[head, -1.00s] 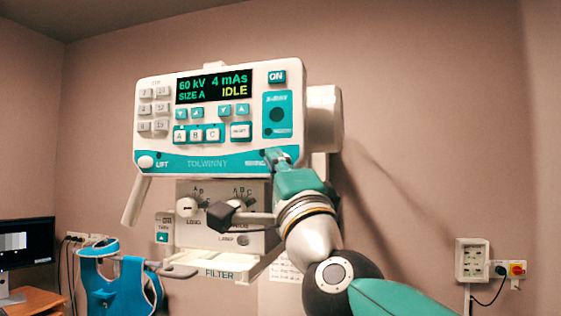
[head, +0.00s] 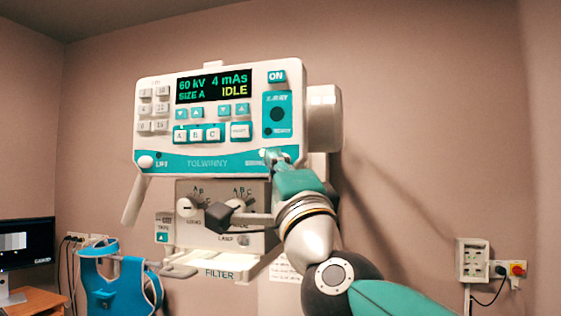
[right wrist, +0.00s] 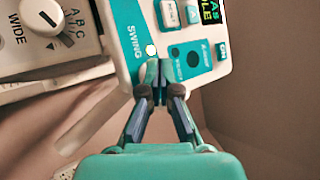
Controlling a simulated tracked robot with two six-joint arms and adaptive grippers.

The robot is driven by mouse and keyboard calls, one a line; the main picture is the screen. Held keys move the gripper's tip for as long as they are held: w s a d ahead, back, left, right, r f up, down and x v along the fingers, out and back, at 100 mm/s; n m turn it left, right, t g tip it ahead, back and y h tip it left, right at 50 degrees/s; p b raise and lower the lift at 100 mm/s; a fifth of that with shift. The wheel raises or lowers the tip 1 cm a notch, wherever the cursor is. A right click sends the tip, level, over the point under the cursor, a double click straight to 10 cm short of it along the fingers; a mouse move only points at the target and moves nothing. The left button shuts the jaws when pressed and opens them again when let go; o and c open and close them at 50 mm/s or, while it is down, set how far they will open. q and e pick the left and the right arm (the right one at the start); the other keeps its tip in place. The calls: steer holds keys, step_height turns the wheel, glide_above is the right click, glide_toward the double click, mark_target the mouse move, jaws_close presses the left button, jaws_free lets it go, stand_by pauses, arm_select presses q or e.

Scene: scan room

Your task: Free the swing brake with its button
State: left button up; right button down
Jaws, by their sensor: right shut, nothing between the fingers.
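The white control panel (head: 215,88) fills the middle of the head view, with a teal strip along its bottom edge. The round, pale swing button (right wrist: 151,50) sits at the end of the SWING label in the right wrist view; it also shows at the strip's right end in the head view (head: 263,153). My right gripper (head: 273,155) is shut and empty, its tips beside the button in the head view. In the right wrist view its fingertips (right wrist: 153,72) are just below the button; I cannot tell whether they touch the panel. My left gripper is out of view.
A white round LIFT button (head: 145,162) is at the strip's left end. A lower box with knobs (head: 190,225) and a black handle (head: 219,216) sits under the panel. A blue apron (head: 105,285) hangs at lower left.

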steer(key=shift+s+a, duration=0.1)
steer(key=shift+s, duration=0.3)
steer(key=s, duration=0.1)
steer(key=s+a, duration=0.1)
steer(key=s, duration=0.2)
steer(key=shift+s+a, duration=0.25)
steer(key=shift+s, duration=0.1)
stand_by(0.9)
